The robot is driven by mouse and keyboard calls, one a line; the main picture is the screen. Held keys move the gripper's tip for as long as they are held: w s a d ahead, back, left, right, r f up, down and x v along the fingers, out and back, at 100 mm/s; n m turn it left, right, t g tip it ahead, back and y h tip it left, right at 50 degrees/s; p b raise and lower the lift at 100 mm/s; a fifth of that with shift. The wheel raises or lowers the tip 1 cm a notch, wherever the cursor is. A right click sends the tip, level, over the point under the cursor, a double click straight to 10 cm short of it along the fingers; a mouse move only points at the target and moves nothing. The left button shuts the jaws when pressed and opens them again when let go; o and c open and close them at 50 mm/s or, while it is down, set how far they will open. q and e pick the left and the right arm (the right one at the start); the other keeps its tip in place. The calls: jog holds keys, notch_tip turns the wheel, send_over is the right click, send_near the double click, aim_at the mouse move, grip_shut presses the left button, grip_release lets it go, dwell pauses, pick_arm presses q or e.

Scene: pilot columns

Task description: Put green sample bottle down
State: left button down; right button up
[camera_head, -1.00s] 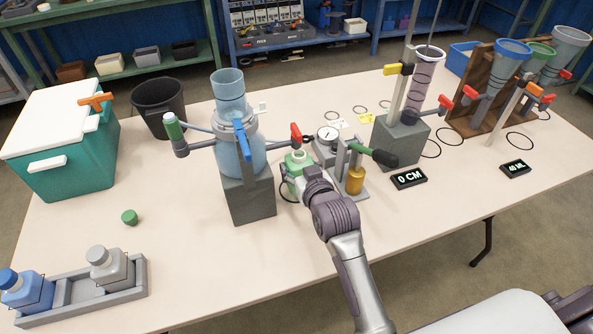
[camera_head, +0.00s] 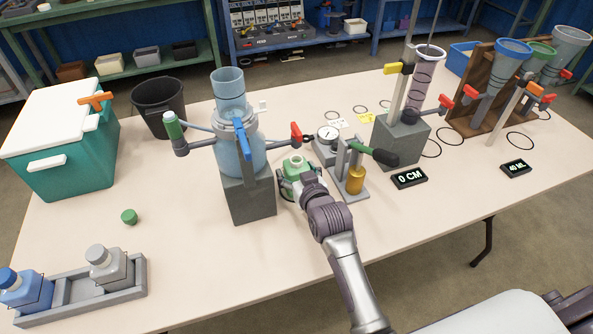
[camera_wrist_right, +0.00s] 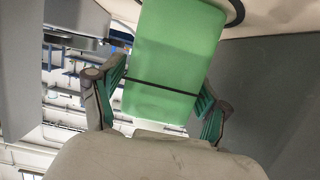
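The green sample bottle (camera_head: 289,174) is in the middle of the table, right of the grey block under the blue vessel. My right gripper (camera_head: 302,178) is at the bottle's near side and partly covers it. In the right wrist view the bottle (camera_wrist_right: 172,65), with a thin black line across it, lies between my two fingers (camera_wrist_right: 163,98). Both finger pads appear to press its sides. A black ring (camera_head: 283,192) on the table shows beside the bottle's base; whether the base touches the table I cannot tell. My left gripper is not in view.
A green cap (camera_head: 129,216) and a grey rack (camera_head: 132,282) with bottles are at left.

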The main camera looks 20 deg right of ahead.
jog(key=shift+o, duration=0.2)
jog(key=shift+r, duration=0.1)
jog(key=shift+s+r, duration=0.1)
jog(key=v, duration=1.1)
jog(key=shift+s+p, duration=0.3)
jog(key=shift+s, duration=0.1)
jog(key=shift+r, duration=0.15)
